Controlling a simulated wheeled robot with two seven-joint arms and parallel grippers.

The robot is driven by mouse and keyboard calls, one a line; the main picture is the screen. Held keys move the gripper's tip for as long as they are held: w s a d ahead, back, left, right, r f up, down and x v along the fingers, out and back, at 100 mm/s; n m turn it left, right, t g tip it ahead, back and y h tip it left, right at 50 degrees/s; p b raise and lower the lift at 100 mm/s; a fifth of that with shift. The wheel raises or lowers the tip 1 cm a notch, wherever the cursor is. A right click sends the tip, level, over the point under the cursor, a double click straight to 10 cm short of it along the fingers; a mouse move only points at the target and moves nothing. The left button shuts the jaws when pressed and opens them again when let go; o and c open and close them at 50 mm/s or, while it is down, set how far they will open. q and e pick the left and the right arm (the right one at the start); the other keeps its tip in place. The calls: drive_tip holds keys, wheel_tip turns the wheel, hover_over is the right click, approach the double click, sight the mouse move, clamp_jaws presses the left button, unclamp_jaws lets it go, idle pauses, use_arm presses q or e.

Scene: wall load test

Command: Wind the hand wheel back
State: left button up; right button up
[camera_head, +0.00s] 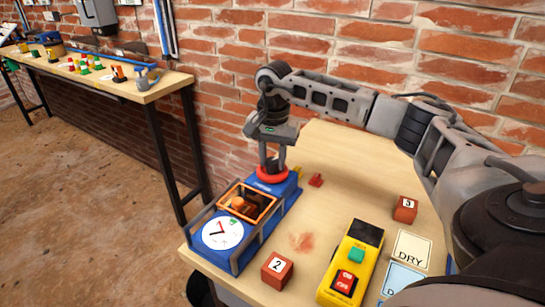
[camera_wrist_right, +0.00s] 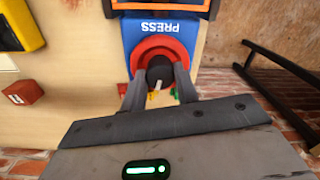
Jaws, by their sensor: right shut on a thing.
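The red hand wheel (camera_head: 272,176) sits on the far end of a blue press (camera_head: 285,197) on the table. In the right wrist view the wheel (camera_wrist_right: 160,45) is a red ring with a dark middle, beside the word PRESS. My right gripper (camera_head: 271,166) comes down over it from above. Its fingers (camera_wrist_right: 159,80) stand on either side of the dark middle and are shut on the wheel; the exact contact is partly hidden. The press has an orange-framed window (camera_head: 262,204) and a white dial (camera_head: 222,233) with a red pointer. My left gripper is out of view.
A yellow control box (camera_head: 367,240) with green and red buttons stands right of the press. Red blocks numbered 2 (camera_head: 277,270) and 3 (camera_head: 405,209), a small red piece (camera_head: 316,180) and a DRY card (camera_head: 411,250) lie around. A brick wall (camera_head: 350,45) stands behind.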

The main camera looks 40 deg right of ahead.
sight(274, 161)
drive_tip(key=shift+n, duration=0.8)
drive_tip(key=o, duration=1)
wheel_tip(274, 161, up, 16)
drive_tip(key=shift+s, duration=0.1)
idle(0.3)
